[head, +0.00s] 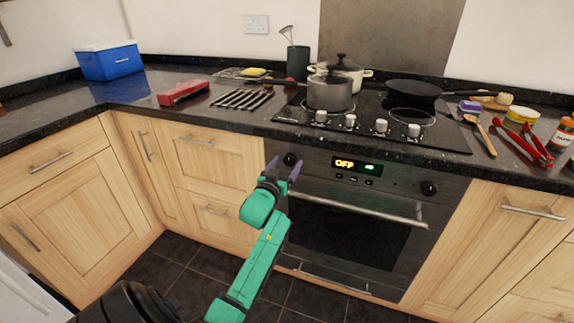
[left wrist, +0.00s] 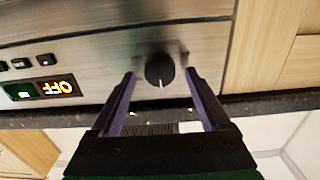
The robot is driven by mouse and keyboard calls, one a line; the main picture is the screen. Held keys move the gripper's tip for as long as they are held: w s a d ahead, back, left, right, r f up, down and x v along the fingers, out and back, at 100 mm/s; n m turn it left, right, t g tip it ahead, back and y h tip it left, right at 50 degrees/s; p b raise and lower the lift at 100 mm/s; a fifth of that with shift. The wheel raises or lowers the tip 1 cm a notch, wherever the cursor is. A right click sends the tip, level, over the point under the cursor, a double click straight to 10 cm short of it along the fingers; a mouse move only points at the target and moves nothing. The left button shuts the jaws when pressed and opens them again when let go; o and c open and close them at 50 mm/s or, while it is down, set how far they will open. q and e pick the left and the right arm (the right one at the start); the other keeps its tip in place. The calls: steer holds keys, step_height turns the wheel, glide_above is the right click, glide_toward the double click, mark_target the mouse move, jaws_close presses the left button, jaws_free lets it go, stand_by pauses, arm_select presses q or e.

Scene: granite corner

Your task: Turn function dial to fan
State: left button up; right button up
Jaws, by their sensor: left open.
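The oven's left dial (head: 290,159) is a round black knob on the steel control panel. In the left wrist view the dial (left wrist: 159,70) sits between my open left gripper's fingers, with a gap on each side. The picture is upside down there; the white pointer line points down in it, towards the worktop. My left gripper (head: 284,168) is at the panel in the head view, fingers spread around the dial. The display (head: 357,166) reads OFF. The right dial (head: 429,188) is clear of my arm. My right gripper is not seen.
The oven handle (head: 350,208) runs below the panel. The worktop edge overhangs above it. The hob holds a steel pot (head: 329,92) and a black pan (head: 414,89), with hob knobs (head: 350,121) along its front. Red tongs (head: 521,144) lie at the right.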

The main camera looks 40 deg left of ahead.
arm_select(q)
steer(key=shift+w+a, duration=0.1)
steer(key=shift+w, duration=0.2)
jaws_close()
